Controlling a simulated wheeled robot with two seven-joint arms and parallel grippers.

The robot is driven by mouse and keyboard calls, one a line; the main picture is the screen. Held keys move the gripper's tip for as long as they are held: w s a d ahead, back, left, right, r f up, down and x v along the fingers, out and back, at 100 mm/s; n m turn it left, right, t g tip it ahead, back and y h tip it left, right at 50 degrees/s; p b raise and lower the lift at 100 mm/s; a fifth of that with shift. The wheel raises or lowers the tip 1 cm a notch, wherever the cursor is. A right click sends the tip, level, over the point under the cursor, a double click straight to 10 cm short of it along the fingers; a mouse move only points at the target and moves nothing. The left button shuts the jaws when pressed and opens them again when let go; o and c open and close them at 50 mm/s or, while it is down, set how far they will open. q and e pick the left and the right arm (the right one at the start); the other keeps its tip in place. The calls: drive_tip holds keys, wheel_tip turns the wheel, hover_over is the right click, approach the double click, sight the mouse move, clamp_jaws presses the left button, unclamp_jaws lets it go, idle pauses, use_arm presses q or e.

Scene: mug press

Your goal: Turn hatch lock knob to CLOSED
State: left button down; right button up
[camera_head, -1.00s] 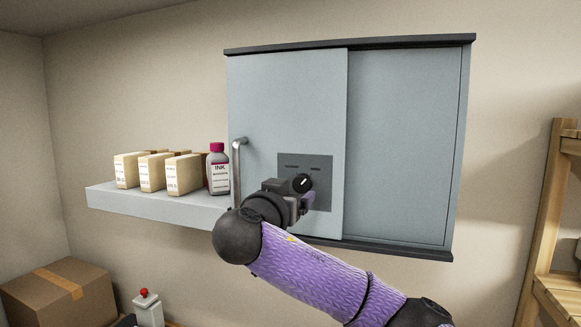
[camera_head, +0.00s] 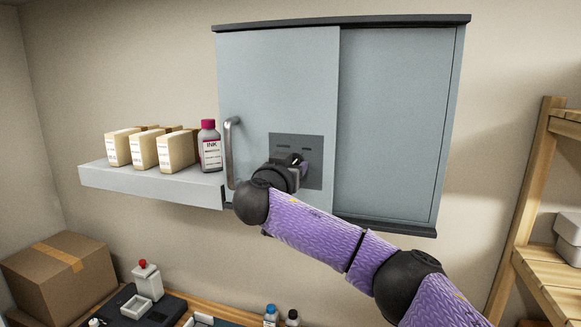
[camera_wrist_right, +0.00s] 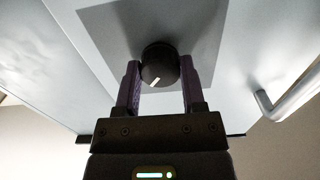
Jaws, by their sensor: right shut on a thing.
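The hatch lock knob (camera_wrist_right: 158,66) is a round black knob with a white pointer line, set on a dark grey plate (camera_head: 312,176) on the grey cabinet's sliding door (camera_head: 270,80). In the head view my right gripper (camera_head: 299,166) is at the knob and covers much of it. In the right wrist view my right gripper (camera_wrist_right: 158,85) has one purple finger on each side of the knob and is shut on it. The white line points toward the lower left in that view. The labels on the plate are too small to read. My left gripper is not in view.
A vertical metal handle (camera_head: 229,152) is left of the plate. A shelf (camera_head: 150,188) with several cartons and an ink bottle (camera_head: 209,148) juts out at left. A cardboard box (camera_head: 65,280) and a press (camera_head: 147,285) are below. A wooden rack (camera_head: 530,200) stands at right.

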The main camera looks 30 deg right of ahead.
clamp_jaws()
drive_tip(key=shift+r+n+b, duration=0.1)
drive_tip(key=shift+n+b, duration=0.2)
drive_tip(key=shift+n, duration=7.7)
drive_tip(key=o, duration=1.1)
unclamp_jaws()
drive_tip(key=shift+c, duration=0.2)
